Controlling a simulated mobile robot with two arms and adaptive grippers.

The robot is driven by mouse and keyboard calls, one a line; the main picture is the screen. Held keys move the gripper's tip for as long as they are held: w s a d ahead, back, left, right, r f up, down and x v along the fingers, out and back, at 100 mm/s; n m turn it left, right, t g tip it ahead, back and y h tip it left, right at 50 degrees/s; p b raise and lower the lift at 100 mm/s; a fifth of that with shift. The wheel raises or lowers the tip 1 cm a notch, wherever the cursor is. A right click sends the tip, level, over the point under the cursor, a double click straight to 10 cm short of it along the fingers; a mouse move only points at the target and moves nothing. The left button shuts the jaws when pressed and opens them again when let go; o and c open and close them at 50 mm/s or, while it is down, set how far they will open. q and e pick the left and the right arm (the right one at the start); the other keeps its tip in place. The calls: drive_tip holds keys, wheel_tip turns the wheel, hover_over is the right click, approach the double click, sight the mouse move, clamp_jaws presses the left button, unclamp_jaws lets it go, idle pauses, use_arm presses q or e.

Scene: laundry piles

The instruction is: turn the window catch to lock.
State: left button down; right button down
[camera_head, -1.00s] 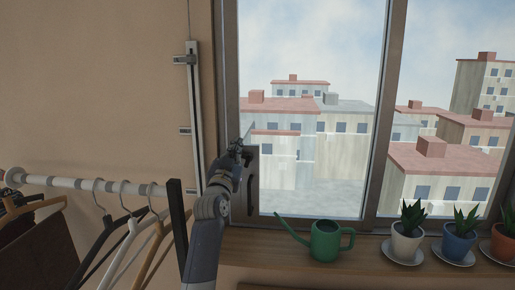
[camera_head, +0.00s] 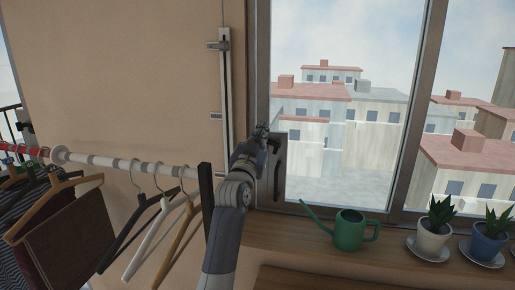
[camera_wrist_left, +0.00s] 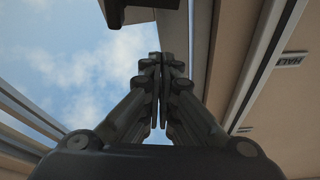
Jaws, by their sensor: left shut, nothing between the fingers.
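My left gripper (camera_head: 262,131) is raised at the lower left part of the window frame (camera_head: 262,60). In the left wrist view its fingers (camera_wrist_left: 161,62) are together with nothing between them. A dark upright piece (camera_head: 280,172) shows just right of the gripper in the head view; I cannot tell whether it is the catch or part of my wrist. In the wrist view a dark block (camera_wrist_left: 120,12) stands beyond the fingertips, apart from them in the picture, possibly the catch. The catch's position cannot be made out. My right gripper is not in view.
A green watering can (camera_head: 349,231) and potted plants (camera_head: 436,228) stand on the wooden sill (camera_head: 390,259), right of my arm. A rail (camera_head: 112,162) with hangers and clothes is to the left. A vertical metal rod (camera_head: 225,90) runs up the wall beside the window.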

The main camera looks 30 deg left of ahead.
use_arm(q)
drive_tip(key=shift+b+v, duration=0.75)
drive_tip(key=shift+v, duration=1.95)
drive_tip(key=shift+a, duration=0.1)
